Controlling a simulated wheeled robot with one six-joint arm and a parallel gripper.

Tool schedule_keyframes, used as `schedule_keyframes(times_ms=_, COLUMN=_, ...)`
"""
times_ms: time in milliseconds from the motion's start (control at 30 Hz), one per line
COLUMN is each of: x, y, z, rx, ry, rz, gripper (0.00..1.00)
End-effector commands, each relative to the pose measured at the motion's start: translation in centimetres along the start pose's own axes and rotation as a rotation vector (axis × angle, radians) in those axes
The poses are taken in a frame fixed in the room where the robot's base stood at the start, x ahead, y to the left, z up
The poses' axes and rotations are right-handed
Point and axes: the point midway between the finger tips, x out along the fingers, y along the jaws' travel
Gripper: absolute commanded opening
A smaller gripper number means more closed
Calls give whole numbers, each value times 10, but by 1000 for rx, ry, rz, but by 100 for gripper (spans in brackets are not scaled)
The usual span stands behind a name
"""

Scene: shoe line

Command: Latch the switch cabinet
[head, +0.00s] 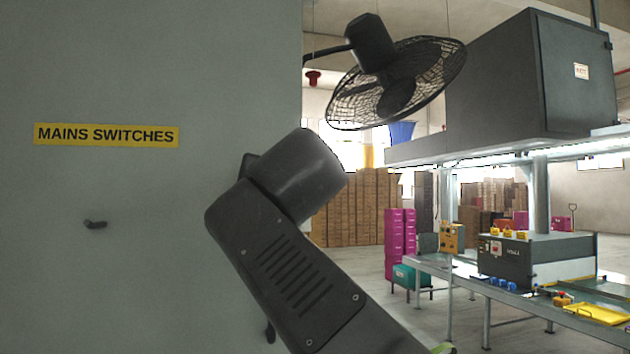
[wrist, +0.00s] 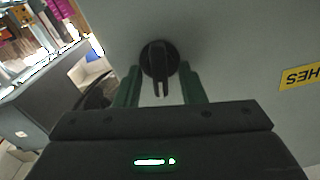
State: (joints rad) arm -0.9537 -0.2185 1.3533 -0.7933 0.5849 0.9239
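The switch cabinet (head: 60,270) is a large grey-green front filling the left of the head view. It carries a yellow MAINS SWITCHES label (head: 106,135), part of which shows upside down in the wrist view (wrist: 301,76). A black latch handle (wrist: 159,60) on a round base stands out from the cabinet face in the wrist view. My gripper (wrist: 160,76) is open, its two green fingers on either side of the handle with gaps showing. In the head view my arm hides the gripper and this handle.
A small dark handle (head: 95,225) sits below the label. A caged fan (head: 390,85) hangs right of the cabinet. Farther right are a conveyor bench (head: 460,272) with a grey machine on it, a large dark box (head: 495,80), and pink crates (head: 400,240). Some floor is open between.

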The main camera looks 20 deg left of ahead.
Motion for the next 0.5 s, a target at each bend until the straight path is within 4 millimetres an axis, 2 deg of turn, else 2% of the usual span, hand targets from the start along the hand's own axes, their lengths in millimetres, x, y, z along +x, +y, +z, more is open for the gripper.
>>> schedule_keyframes(times_ms=67, x=0, y=0, z=0, rx=0, ry=0, rz=0, gripper=36)
schedule_keyframes(times_ms=100, x=0, y=0, z=0, rx=0, ry=0, rz=0, gripper=32)
schedule_keyframes(times_ms=233, x=0, y=0, z=0, rx=0, ry=0, rz=0, gripper=7)
schedule_keyframes(times_ms=500, x=0, y=0, z=1, rx=-76, ry=0, rz=0, gripper=6)
